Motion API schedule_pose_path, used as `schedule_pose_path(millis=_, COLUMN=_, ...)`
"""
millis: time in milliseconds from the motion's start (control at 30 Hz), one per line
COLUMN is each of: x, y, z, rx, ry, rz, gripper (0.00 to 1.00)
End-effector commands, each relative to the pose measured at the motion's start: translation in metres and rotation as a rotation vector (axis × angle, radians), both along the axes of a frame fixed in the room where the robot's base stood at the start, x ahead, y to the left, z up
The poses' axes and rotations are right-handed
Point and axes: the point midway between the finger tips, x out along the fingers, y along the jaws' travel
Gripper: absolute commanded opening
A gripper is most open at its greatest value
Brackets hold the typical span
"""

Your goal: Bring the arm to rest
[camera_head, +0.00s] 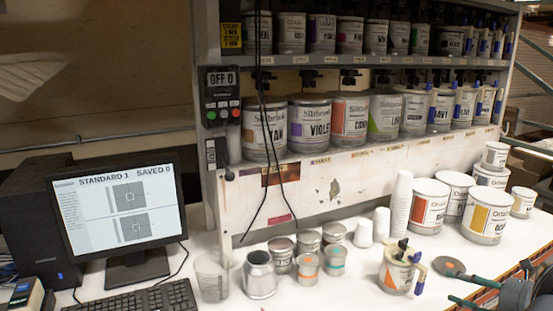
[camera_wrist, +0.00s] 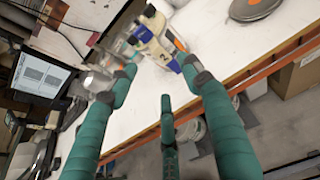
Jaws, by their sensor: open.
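My gripper (camera_wrist: 160,80) shows in the wrist view with its teal, dark-tipped fingers spread open and nothing between them. In the head view it is at the lower right (camera_head: 462,287), partly cut off by the frame, over the table's front edge. A small can with an orange label and blue-handled clamps (camera_head: 398,270) stands on the table to its left. In the wrist view this can (camera_wrist: 160,42) is beyond the fingertips, apart from them. The rest of my arm is mostly out of view.
A dark round lid-like piece with an orange patch (camera_head: 451,266) lies on the white table (camera_head: 345,285) near my gripper. Small tins (camera_head: 308,264), stacked cups (camera_head: 401,203) and large cans (camera_head: 430,206) stand behind. A can rack (camera_head: 340,185) rises behind; a monitor (camera_head: 118,212) is left.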

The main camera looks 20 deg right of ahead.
Motion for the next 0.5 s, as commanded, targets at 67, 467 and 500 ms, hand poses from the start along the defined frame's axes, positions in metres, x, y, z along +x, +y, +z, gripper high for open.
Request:
schedule_pose_path(millis=67, x=0.026, y=0.008, z=-0.010, rx=0.009, ry=0.000, rz=0.019, gripper=0.49)
schedule_pose_path(millis=467, x=0.107, y=0.014, z=-0.044, rx=0.007, ry=0.001, rz=0.018, gripper=0.49)
schedule_pose_path(millis=500, x=0.115, y=0.014, z=-0.047, rx=0.007, ry=0.001, rz=0.018, gripper=0.49)
